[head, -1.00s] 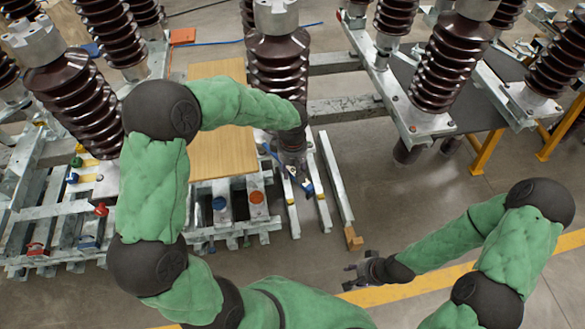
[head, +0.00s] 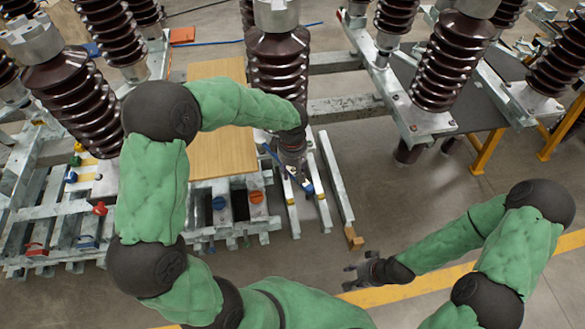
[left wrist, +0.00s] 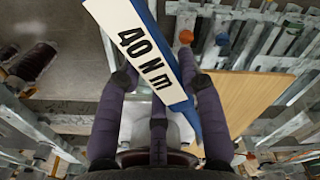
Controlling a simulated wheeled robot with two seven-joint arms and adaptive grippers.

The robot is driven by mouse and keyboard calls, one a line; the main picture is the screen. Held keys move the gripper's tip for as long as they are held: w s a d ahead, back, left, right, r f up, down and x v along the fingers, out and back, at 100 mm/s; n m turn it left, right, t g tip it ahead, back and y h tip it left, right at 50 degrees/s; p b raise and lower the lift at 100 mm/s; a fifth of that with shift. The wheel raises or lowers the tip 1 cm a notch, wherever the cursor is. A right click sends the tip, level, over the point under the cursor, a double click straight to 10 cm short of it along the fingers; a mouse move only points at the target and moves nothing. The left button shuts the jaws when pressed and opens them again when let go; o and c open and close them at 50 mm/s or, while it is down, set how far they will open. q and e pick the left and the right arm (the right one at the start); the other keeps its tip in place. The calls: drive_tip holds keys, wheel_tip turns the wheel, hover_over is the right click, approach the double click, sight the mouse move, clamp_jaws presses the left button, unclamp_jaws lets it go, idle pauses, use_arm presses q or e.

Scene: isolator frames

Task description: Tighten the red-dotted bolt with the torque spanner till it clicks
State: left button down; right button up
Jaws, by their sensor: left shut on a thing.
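The torque spanner (left wrist: 130,40) is a blue and white bar marked "40 N m". It crosses between the fingers of my left gripper in the left wrist view. In the head view, a blue end of the spanner (head: 307,187) shows beside my left gripper (head: 297,174), below the central brown insulator. My left gripper is shut on the spanner. My right gripper (head: 355,274) is open and empty, low over the floor near the yellow line. I cannot make out the red-dotted bolt or whether the spanner's head sits on it.
Brown ribbed insulators (head: 278,65) stand on grey metal frames (head: 345,107). A wooden board (head: 222,150) lies left of my left gripper. Red, blue and orange pieces, including an orange one (head: 257,197), sit on the left frame. Floor around my right gripper is clear.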

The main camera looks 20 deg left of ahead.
use_arm(q)
drive_tip(key=shift+f+b, duration=0.6)
drive_tip(key=shift+f, duration=0.15)
idle(0.4)
drive_tip(key=s+a+m+p, duration=0.5)
drive_tip(key=s+a+m, duration=0.3)
drive_tip(key=a+m, duration=0.4)
drive_tip(key=shift+s+a, duration=0.25)
drive_tip(key=shift+a, duration=0.25)
idle(0.8)
drive_tip(key=shift+d, duration=0.1)
